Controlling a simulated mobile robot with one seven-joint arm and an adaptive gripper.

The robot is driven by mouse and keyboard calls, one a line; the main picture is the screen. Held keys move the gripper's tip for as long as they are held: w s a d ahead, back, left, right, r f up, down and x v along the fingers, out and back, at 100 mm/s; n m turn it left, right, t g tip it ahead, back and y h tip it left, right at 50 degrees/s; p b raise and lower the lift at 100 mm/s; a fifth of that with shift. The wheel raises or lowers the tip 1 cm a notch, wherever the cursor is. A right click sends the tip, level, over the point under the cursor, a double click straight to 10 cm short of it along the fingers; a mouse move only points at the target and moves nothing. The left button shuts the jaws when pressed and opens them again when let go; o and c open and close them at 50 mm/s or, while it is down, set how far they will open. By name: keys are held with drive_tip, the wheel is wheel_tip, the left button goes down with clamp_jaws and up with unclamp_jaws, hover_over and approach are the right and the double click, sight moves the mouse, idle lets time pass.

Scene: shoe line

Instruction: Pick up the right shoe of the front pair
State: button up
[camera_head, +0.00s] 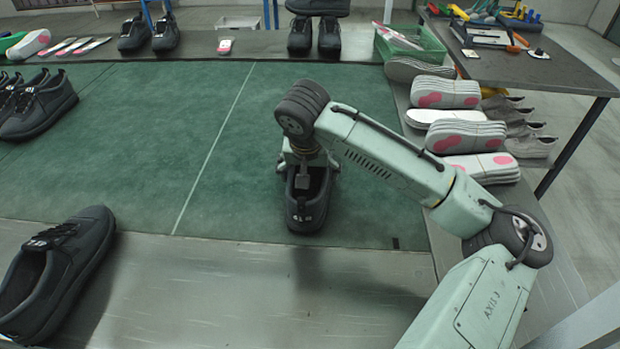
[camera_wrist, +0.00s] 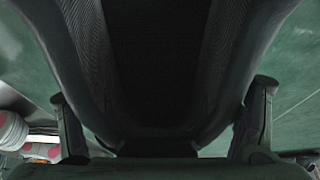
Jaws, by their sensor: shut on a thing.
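A dark grey shoe (camera_head: 307,212) is under my gripper (camera_head: 308,172) near the front edge of the green mat, in the head view. Its front end faces away and is partly hidden by my gripper. In the wrist view the shoe (camera_wrist: 158,60) fills the upper middle, with its dark opening in the centre. My gripper's fingers (camera_wrist: 161,115) stand on either side of it, shut on it. I cannot tell whether the shoe touches the mat or is raised. Another dark shoe (camera_head: 70,265) stands at the front left on the grey metal edge.
The green mat (camera_head: 180,130) is mostly bare around the held shoe. More dark shoes (camera_head: 35,105) stand at the left, and others (camera_head: 313,35) along the back. Stacked pale soles (camera_head: 465,135) lie at the right beside a green crate (camera_head: 425,45) and a tool table (camera_head: 540,70).

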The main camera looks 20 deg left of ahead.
drive_tip(key=c, duration=0.9)
